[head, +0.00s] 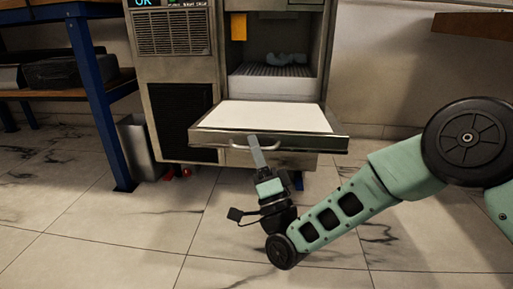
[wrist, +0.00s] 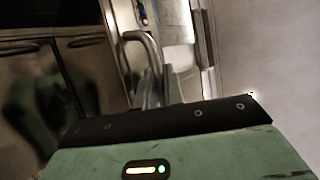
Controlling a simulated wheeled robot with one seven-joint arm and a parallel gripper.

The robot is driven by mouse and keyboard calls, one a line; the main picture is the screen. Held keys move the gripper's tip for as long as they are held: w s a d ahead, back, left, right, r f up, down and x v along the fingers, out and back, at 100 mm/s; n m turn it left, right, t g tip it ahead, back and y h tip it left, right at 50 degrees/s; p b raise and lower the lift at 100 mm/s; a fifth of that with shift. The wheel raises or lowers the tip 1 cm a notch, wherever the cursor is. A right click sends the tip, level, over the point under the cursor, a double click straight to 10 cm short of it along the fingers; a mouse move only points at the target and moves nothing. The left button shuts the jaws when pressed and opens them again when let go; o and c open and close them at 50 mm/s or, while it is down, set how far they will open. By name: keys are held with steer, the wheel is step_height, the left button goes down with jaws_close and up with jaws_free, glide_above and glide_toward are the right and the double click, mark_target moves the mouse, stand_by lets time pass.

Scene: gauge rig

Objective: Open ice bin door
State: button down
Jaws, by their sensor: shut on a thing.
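The ice bin door (head: 265,117) is swung down and lies about level, with its white inner face up. Its metal bar handle (head: 270,149) is on the front edge, facing me. My gripper (head: 254,142) reaches up from below and is shut on the left part of the handle. In the wrist view the fingers (wrist: 152,92) meet the curved handle (wrist: 136,40); the exact contact is small and dark. The ice bin opening (head: 275,80) shows behind the door, with a grate and a pale blue-grey scoop-like thing (head: 288,59) inside.
The ice machine body (head: 178,72) has a vent and a dark panel on its left. A blue-legged shelf (head: 100,100) and a grey bin (head: 138,147) stand at the left. A yellow tag (head: 238,27) hangs by the opening. The tiled floor (head: 130,235) in front is clear.

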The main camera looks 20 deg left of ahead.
steer(key=shift+w+d+f+t+h, duration=0.15)
steer(key=shift+w+d+t+h, duration=0.2)
steer(key=shift+w, duration=0.35)
steer(key=c, duration=1.8)
jaws_free()
steer(key=p+v, duration=0.2)
steer(key=v, duration=0.3)
steer(key=p+v, duration=0.1)
steer(key=v, duration=0.5)
steer(key=p+v, duration=0.2)
steer(key=v, duration=0.4)
steer(key=shift+s+f+p, duration=0.1)
steer(key=shift+s+p, duration=0.25)
steer(key=shift+s, duration=0.1)
